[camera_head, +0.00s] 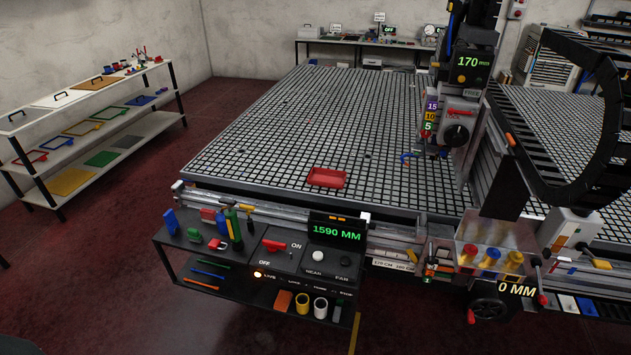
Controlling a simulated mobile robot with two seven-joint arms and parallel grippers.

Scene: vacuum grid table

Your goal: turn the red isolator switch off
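The red isolator switch (274,245) sits on the dark control panel at the front edge of the grid table. Its red handle lies roughly level, left to right, with the word ON to its right and OFF below it. The right end of the handle is near ON. Neither of my grippers is in view.
A red tray (326,178) lies on the grid table (300,120). Open red floor lies front left.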

